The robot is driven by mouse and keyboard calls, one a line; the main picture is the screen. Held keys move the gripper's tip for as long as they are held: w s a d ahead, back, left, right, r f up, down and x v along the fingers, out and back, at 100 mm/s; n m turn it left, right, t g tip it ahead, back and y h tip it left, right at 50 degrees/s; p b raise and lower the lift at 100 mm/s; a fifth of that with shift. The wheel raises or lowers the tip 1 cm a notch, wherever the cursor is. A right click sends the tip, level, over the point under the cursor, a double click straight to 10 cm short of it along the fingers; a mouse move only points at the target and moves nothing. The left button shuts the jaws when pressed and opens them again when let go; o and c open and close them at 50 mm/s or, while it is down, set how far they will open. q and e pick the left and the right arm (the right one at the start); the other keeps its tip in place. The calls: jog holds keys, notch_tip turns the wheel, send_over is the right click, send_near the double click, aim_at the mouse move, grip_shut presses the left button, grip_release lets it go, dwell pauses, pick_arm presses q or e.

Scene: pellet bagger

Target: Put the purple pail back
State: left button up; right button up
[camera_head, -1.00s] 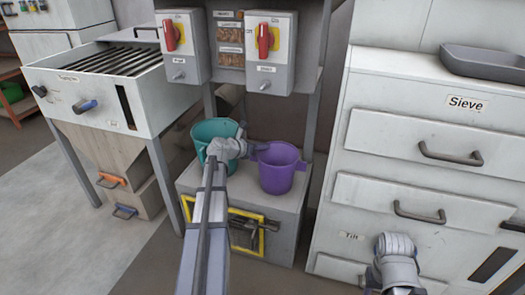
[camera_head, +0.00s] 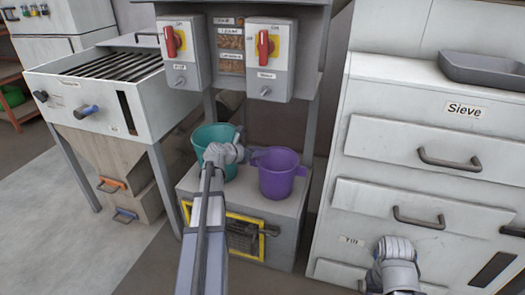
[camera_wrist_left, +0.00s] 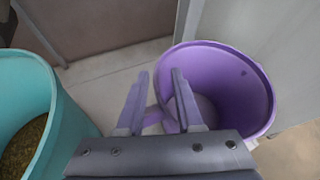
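The purple pail (camera_head: 282,175) stands upright on the grey stand, to the right of the teal pail (camera_head: 205,145). My left gripper (camera_head: 248,152) is at the purple pail's left side, by its handle. In the left wrist view the fingers (camera_wrist_left: 160,80) are apart, and the purple handle (camera_wrist_left: 158,112) shows between and beneath them. The purple pail (camera_wrist_left: 235,75) looks empty there. The teal pail (camera_wrist_left: 75,125) holds brown-green pellets. My right wrist (camera_head: 395,262) shows low at the right, but its fingertips cannot be made out.
The grey stand (camera_head: 188,188) has a yellow-framed opening. Two switch boxes (camera_head: 190,72) with red handles hang above. A hopper machine (camera_head: 60,105) stands at the left, a sieve cabinet (camera_head: 390,110) at the right, with a grey tray (camera_head: 485,70) on top.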

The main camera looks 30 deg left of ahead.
pick_arm(q)
jog(key=p+v, duration=0.4)
jog(key=v, duration=0.6)
jog(key=shift+s+r, duration=0.25)
jog(key=shift+s, duration=0.05)
